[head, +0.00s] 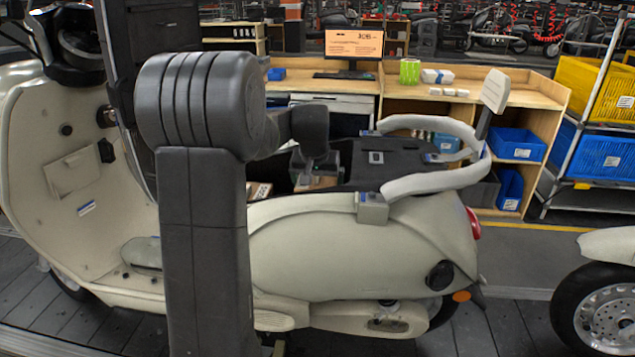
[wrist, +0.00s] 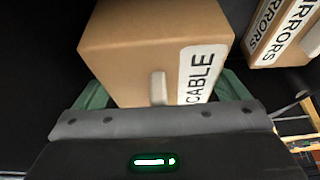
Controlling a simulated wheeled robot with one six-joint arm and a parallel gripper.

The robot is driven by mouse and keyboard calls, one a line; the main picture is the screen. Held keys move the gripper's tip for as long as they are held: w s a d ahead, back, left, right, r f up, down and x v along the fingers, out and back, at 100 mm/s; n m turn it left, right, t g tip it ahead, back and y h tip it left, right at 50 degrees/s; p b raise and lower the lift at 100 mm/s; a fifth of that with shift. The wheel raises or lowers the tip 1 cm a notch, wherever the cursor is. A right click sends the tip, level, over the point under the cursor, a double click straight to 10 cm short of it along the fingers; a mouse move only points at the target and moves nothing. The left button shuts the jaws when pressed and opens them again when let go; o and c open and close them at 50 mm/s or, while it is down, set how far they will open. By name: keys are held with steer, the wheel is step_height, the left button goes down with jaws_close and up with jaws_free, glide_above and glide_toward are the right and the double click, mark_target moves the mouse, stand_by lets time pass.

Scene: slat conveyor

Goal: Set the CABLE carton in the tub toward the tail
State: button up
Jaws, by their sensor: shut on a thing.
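The CABLE carton (wrist: 150,50) is a brown box with a white label, filling the top middle of the wrist view. My gripper (wrist: 162,92) is shut on it, with a green finger at each side. In the head view my gripper (head: 316,168) is over the scooter's middle, and a small part of the brown carton (head: 316,183) shows below it. A MIRRORS carton (wrist: 272,32) is at the right of the wrist view, apart from the held one.
A cream scooter (head: 340,245) stands on the slat conveyor (head: 520,325), with a pale grab rail (head: 430,183) around its tail. Another labelled carton (head: 260,191) is partly hidden behind my arm. A wooden workbench (head: 480,90) and blue bins (head: 515,145) stand behind.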

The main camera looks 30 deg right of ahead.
steer(key=shift+s+f, duration=0.1)
steer(key=shift+f, duration=0.25)
steer(key=o, duration=1)
steer(key=shift+a+f, duration=0.1)
steer(key=v, duration=1.4)
steer(key=shift+r+b, duration=0.35)
steer(key=shift+r, duration=0.05)
steer(key=shift+f, duration=0.1)
steer(key=x, duration=1.4)
steer(key=shift+f+p, duration=0.1)
steer(key=shift+p, duration=0.3)
steer(key=shift+r, duration=0.35)
